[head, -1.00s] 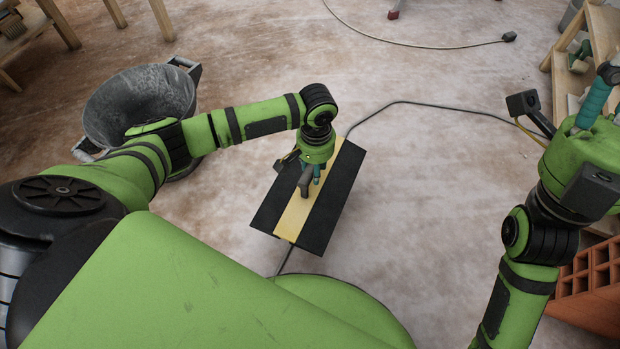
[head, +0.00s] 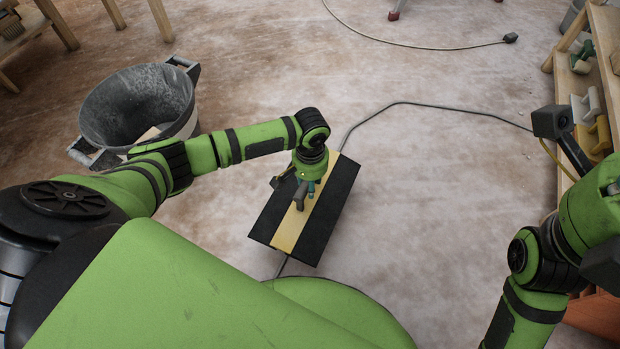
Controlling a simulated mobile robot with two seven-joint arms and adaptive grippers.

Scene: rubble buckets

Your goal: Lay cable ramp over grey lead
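The cable ramp (head: 325,215), black with a yellow middle band, is below my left gripper (head: 302,195). The grey lead (head: 440,106) runs across the floor, passes out of sight at the ramp's far edge and shows again at its near edge. My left gripper is at the ramp's yellow band; its fingers are small and partly hidden, so I cannot tell whether they grip it. My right arm is at the right edge of the head view, and its gripper fingers are outside the picture.
A grey bucket (head: 110,106) stands at the left behind my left arm. Another cable (head: 400,43) with a plug lies at the far side. A wooden shelf (head: 598,30) with items stands at the right.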

